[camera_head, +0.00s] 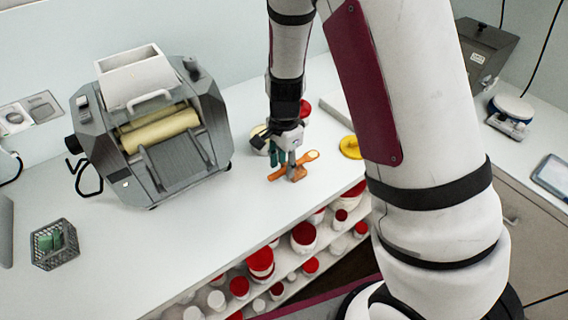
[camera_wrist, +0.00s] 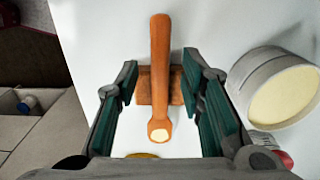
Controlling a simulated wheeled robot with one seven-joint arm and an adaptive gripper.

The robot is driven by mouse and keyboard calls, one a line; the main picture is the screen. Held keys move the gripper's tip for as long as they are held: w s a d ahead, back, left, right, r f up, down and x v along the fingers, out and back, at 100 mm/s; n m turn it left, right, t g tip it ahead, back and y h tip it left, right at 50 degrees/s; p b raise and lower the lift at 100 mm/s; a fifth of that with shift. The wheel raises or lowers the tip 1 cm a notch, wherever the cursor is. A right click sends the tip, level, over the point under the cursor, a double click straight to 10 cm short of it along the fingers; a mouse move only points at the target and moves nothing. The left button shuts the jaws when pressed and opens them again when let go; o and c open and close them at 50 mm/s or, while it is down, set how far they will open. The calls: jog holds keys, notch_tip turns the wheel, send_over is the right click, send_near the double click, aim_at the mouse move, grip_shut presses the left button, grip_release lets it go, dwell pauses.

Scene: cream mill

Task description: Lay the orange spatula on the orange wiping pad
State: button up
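The orange spatula (camera_head: 308,157) lies across the top of the orange-brown wiping pad (camera_head: 298,176) on the white counter. In the wrist view the spatula (camera_wrist: 160,60) runs lengthwise between the fingers, and the pad (camera_wrist: 145,88) shows on both sides under it. My gripper (camera_wrist: 160,85) is open, with a green-lined finger on each side of the spatula and a visible gap to each. In the head view my gripper (camera_head: 286,160) is low over the pad and hides part of the spatula.
A cream-filled tub (camera_wrist: 282,92) stands close to the right finger. A grey roller mill (camera_head: 150,125) stands to the left, with a mesh basket (camera_head: 54,245) at the far left. A yellow disc (camera_head: 350,147) lies to the right. Several red-lidded jars fill the shelf below the counter's front edge.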

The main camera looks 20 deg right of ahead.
aim_at(285, 169)
jog(key=s+d+r+n+t+y, duration=0.1)
jog(key=s+r+n, duration=0.25)
jog(key=r, duration=0.85)
jog(key=s+r+n+t, duration=0.1)
jog(key=s+r+n, duration=0.3)
jog(key=r, duration=0.8)
jog(key=s+d+r+n+t, duration=0.1)
jog(key=s+r+n, duration=0.1)
jog(key=s, duration=0.4)
jog(key=s+d+r+n+t+h, duration=0.1)
jog(key=s+r+n+t, duration=0.1)
jog(key=s+n, duration=0.3)
jog(key=shift+s+d+r+t, duration=0.15)
jog(key=shift+s+r+t, duration=0.15)
jog(key=shift+s+r, duration=0.6)
jog(key=shift+s+f, duration=0.15)
jog(key=shift+f, duration=0.05)
